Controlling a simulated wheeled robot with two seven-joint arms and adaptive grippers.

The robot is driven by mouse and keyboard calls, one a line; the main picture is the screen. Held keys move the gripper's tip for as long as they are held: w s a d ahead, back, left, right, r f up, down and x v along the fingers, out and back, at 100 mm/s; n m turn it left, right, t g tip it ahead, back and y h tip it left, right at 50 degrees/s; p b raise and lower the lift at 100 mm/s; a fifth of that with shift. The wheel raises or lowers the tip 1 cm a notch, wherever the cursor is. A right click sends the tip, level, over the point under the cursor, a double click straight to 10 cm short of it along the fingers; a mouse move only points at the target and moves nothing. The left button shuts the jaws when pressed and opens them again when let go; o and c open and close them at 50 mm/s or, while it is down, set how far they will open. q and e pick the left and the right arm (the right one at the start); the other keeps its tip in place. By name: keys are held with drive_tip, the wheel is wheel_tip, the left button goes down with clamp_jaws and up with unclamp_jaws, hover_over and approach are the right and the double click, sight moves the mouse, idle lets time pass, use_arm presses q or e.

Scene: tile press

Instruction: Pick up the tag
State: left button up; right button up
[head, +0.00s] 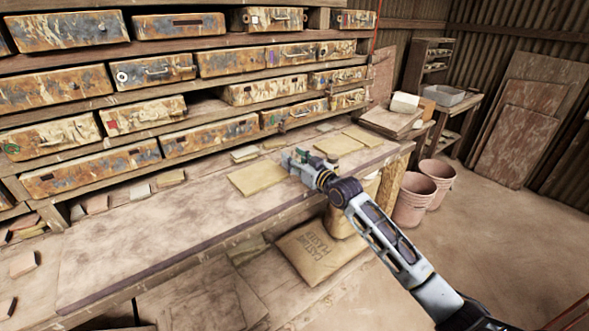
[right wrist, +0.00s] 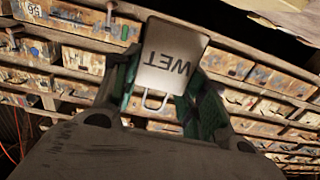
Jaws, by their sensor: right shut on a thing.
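The tag (right wrist: 172,48) is a pale plate with the word WET, upside down in the right wrist view, and a small wire loop at its lower edge. My right gripper (right wrist: 165,85) is shut on it, with a green finger on each side. In the head view my right gripper (head: 298,160) is over the workbench, close to a flat yellowish tile; the tag is too small to make out there. My left gripper is not in view.
The long wooden workbench (head: 190,215) is mostly bare at the front left. Shelves of worn, paint-stained drawers (head: 155,70) rise behind it. A yellowish tile (head: 257,177) lies beside the gripper. Terracotta buckets (head: 412,200) stand on the floor right of the bench.

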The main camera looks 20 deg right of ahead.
drive_tip(key=shift+r, duration=1)
idle(0.6)
